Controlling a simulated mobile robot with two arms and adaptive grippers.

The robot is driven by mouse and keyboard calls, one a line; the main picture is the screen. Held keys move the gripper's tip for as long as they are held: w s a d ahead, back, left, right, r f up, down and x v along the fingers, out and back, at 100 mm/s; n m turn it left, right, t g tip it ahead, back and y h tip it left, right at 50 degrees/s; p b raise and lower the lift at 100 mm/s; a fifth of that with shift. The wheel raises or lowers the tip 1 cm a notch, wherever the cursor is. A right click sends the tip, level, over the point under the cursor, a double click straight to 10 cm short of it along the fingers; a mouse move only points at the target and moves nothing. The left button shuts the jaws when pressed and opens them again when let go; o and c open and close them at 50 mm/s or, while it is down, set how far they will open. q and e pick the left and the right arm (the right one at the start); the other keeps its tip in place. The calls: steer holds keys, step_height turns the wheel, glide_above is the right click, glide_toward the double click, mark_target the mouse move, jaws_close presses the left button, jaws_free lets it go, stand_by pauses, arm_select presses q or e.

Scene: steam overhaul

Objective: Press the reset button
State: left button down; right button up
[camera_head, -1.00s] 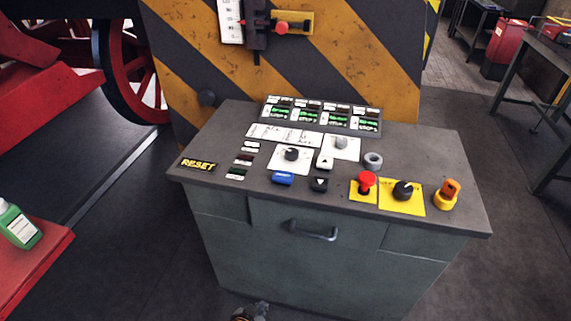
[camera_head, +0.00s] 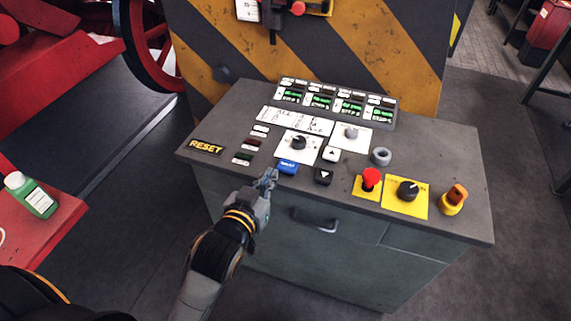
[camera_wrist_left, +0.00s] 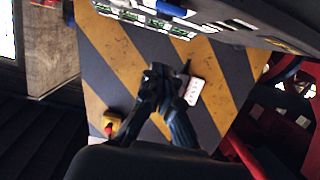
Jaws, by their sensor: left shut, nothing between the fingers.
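The grey control desk (camera_head: 225,110) stands in front of me. A black plate with yellow RESET lettering (camera_head: 206,148) lies at its left end. A blue push button (camera_head: 287,167) with small, unreadable print sits near the front edge, below a black rotary knob (camera_head: 298,143). My left gripper (camera_head: 270,176) is shut and empty, its tips just left of the blue button by the desk's front edge. I cannot tell whether they touch it. The gripper also shows in the left wrist view (camera_wrist_left: 160,72). My right gripper is not in view.
Black arrow button (camera_head: 323,176), red mushroom button (camera_head: 371,178), yellow-plated knob (camera_head: 407,191) and orange switch (camera_head: 453,199) line the front right. A drawer handle (camera_head: 314,220) juts out below. A striped panel (camera_head: 330,45) rises behind. A green bottle (camera_head: 32,195) stands at left.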

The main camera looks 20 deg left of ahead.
arm_select(q)
steer(key=p, duration=0.2)
glide_above(285, 179)
steer(key=shift+s+a+f, duration=0.1)
steer(key=shift+s+f, duration=0.15)
steer(key=shift+f, duration=0.8)
steer(key=f, duration=0.3)
steer(key=shift+w+f, duration=0.2)
steer(key=shift+w, duration=0.1)
steer(key=shift+f, duration=0.55)
